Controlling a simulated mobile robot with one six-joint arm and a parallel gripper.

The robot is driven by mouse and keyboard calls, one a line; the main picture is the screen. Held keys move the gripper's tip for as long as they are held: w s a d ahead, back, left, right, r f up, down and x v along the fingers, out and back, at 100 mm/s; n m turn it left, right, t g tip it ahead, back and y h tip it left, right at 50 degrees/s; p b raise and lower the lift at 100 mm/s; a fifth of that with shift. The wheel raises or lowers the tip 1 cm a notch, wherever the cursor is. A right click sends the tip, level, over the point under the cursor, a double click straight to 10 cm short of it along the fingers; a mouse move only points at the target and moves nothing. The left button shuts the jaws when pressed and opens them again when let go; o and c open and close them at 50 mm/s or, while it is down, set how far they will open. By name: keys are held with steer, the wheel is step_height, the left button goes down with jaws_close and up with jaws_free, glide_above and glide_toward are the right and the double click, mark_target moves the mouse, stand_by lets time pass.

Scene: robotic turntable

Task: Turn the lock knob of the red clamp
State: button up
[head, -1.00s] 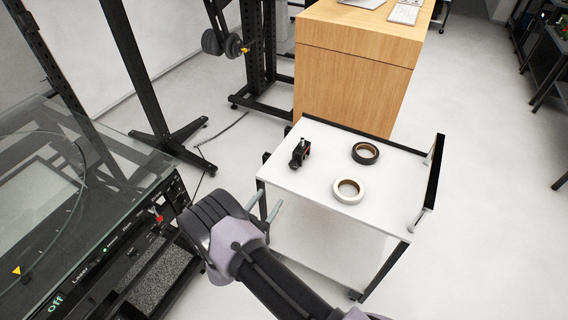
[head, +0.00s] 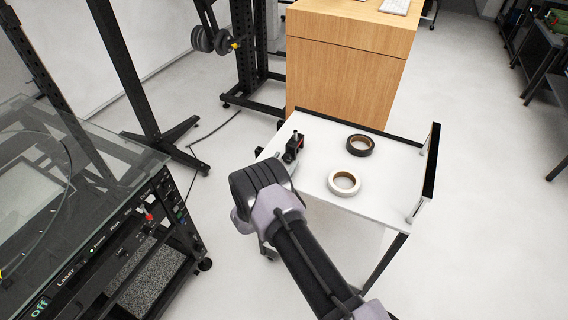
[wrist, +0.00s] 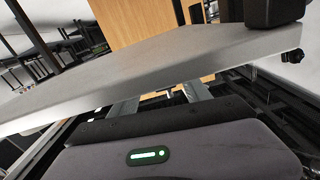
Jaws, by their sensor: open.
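The red clamp (head: 293,148) is a small, mostly black piece with some red and an upright pin on top. It stands near the left edge of the white cart top (head: 375,191). Its lock knob cannot be made out. My gripper (head: 287,166) is at that left edge, just in front of the clamp and apparently apart from it. In the wrist view my open gripper (wrist: 160,97) has two grey fingers spread below the cart top's edge (wrist: 130,68), with nothing seen between them. A dark block (wrist: 274,12) at the top right may be part of the clamp.
A black tape roll (head: 360,145) and a white tape roll (head: 344,183) lie on the cart right of the clamp. A laser machine (head: 110,235) with a glass lid stands at left. A wooden cabinet (head: 345,75) is behind the cart. Open floor lies to the right.

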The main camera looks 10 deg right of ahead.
jaws_close()
steer(key=n+b, duration=0.1)
steer(key=n, duration=0.1)
steer(key=shift+f+n+b, duration=0.15)
steer(key=shift+n+b, duration=0.15)
steer(key=shift+n, duration=1.1)
jaws_free()
steer(key=p+v, duration=0.4)
steer(key=v, duration=1.3)
steer(key=shift+s+a, duration=0.15)
steer(key=shift+s, duration=0.05)
